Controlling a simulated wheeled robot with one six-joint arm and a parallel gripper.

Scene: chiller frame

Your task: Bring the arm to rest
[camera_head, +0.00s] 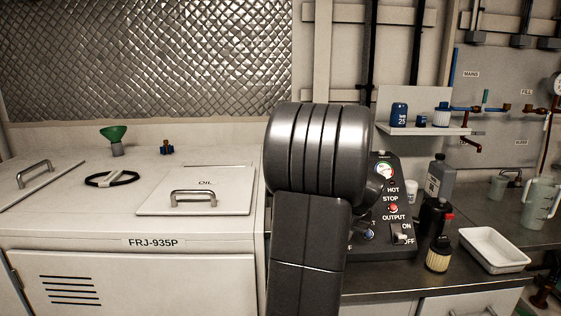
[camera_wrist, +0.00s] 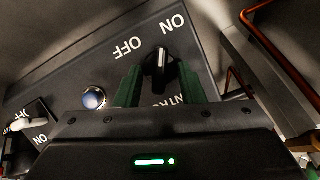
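My gripper (camera_wrist: 159,88) shows in the wrist view with its two green fingers apart. A black rotary knob (camera_wrist: 159,70) with a white mark appears between the fingertips, with a gap on each side. I cannot tell how far the fingertips are from the panel in depth. The knob sits on a dark control panel (camera_wrist: 75,75) with upside-down ON and OFF labels. In the head view my dark grey arm stands raised in the middle and covers the left part of the control panel (camera_head: 398,178). My gripper and the knob are hidden there.
A blue button (camera_wrist: 93,97) and a white-tipped toggle switch (camera_wrist: 22,124) are on the panel. Right of it, bottles (camera_head: 440,178), a filter (camera_head: 437,255) and a white tray (camera_head: 494,249) crowd the counter. A white cabinet (camera_head: 130,270) stands left; a shelf (camera_head: 425,130) hangs above.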

